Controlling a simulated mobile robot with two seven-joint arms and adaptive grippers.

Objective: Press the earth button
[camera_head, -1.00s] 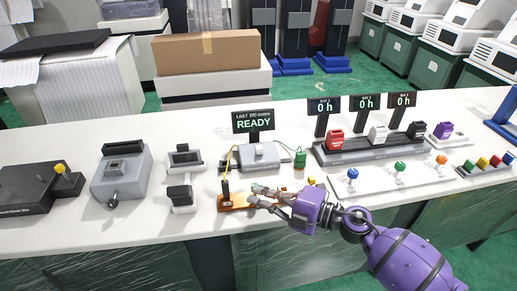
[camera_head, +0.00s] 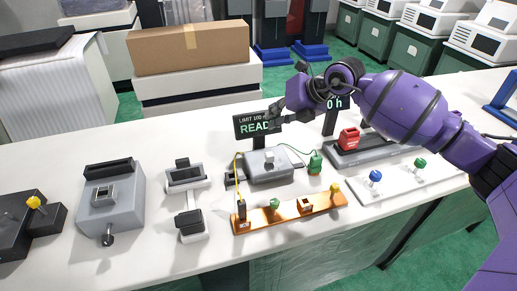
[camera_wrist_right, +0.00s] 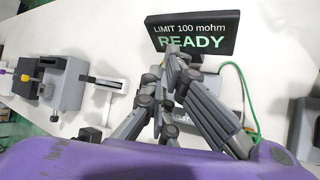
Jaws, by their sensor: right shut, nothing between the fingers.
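A grey tester box (camera_head: 268,168) stands on the white bench with a pale round button (camera_head: 269,157) on top. No label naming an earth button is legible. Behind it, a black display (camera_head: 252,124) reads LIMIT 100 mohm READY; it also shows in the wrist view (camera_wrist_right: 192,34). My right gripper (camera_head: 274,114) is shut and empty, above and behind the box, partly covering the display in the head view. In the wrist view its fingertips (camera_wrist_right: 172,58) come together just below the display, and the fingers hide much of the box. My left gripper is not in view.
An orange board (camera_head: 290,212) lies in front of the box, with a black probe (camera_head: 242,209) on a yellow cable. A green clip (camera_head: 315,163) stands right of the box. A grey device (camera_head: 186,178) stands left.

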